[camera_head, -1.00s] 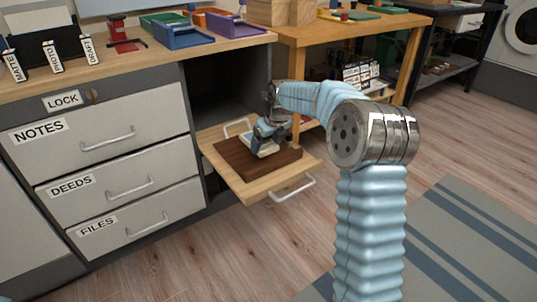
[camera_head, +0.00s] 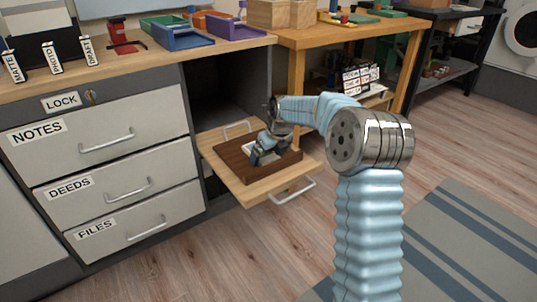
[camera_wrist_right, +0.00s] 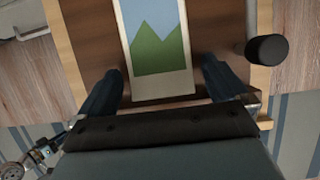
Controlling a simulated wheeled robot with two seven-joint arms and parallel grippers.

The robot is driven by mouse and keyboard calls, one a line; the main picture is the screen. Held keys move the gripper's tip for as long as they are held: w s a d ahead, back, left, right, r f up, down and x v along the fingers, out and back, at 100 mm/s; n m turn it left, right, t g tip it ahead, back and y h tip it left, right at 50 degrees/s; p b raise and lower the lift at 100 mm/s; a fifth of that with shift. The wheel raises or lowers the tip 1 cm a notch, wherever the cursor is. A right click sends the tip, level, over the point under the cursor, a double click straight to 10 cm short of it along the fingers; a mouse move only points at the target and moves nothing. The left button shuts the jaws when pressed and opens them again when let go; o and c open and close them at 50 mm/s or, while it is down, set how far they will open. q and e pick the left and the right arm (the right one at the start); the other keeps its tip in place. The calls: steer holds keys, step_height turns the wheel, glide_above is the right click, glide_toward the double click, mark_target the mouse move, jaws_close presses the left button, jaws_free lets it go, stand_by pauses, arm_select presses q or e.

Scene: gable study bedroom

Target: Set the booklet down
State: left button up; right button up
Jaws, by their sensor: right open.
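The booklet (camera_wrist_right: 157,45), a pale-edged flat piece with a blue and green mountain picture, lies on a dark brown board (camera_wrist_right: 215,25) in the right wrist view. In the head view only a pale bit of the booklet (camera_head: 250,149) shows beside my gripper. The dark board (camera_head: 232,158) rests on a pulled-out light wood shelf (camera_head: 246,192). My right gripper (camera_head: 262,156) is low over the board. In the wrist view its fingers (camera_wrist_right: 162,72) are spread, one on each side of the booklet's near end, with gaps between. My left gripper is not in view.
A grey cabinet with NOTES, DEEDS and FILES drawers (camera_head: 110,140) stands left of the shelf. A wooden table (camera_head: 350,38) stands behind to the right. Colored trays (camera_head: 180,35) sit on the counter. Open floor (camera_head: 240,250) and a striped rug (camera_head: 460,240) lie in front.

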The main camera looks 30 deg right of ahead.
arm_select(q)
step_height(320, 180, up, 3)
steer(key=p, duration=0.2)
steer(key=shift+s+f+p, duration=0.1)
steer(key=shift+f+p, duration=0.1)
steer(key=shift+p, duration=0.1)
arm_select(e)
steer(key=v, duration=1.2)
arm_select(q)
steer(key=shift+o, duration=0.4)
arm_select(e)
steer(key=shift+w, duration=0.1)
